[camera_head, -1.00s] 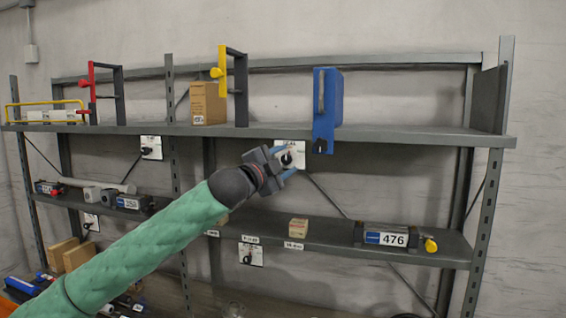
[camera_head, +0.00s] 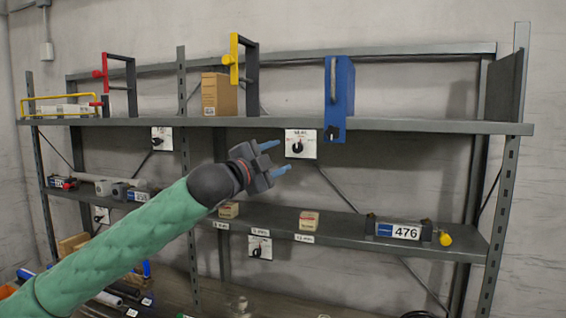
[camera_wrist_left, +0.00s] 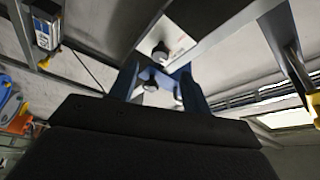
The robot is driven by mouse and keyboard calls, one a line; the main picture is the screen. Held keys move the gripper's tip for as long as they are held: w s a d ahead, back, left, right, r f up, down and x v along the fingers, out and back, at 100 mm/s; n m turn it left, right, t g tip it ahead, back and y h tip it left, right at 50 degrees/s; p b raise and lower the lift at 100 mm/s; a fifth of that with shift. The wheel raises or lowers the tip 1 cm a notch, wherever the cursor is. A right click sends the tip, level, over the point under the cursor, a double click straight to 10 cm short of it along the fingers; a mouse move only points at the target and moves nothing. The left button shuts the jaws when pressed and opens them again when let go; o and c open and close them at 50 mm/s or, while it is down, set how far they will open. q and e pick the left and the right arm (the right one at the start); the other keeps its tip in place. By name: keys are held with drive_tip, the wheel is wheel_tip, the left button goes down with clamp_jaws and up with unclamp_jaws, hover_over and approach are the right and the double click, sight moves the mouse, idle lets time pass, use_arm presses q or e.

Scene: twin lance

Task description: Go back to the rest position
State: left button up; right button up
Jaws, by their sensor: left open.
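My left gripper (camera_head: 274,158) is open and empty, with blue fingers, in front of the shelf between the upper and middle boards. A white plate with a black knob (camera_head: 300,144) is just right of its fingertips in the head view, apart from them. In the left wrist view the two blue fingers (camera_wrist_left: 160,88) stand apart, with dark knobs seen between and beyond them. My green left arm reaches in from the lower left. My right gripper is not in view.
The grey shelf's upper board (camera_head: 420,126) holds a blue block (camera_head: 340,100), a cardboard box (camera_head: 218,95), and red and yellow handled frames. The middle board holds a unit marked 476 (camera_head: 398,231) and a small box (camera_head: 308,220).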

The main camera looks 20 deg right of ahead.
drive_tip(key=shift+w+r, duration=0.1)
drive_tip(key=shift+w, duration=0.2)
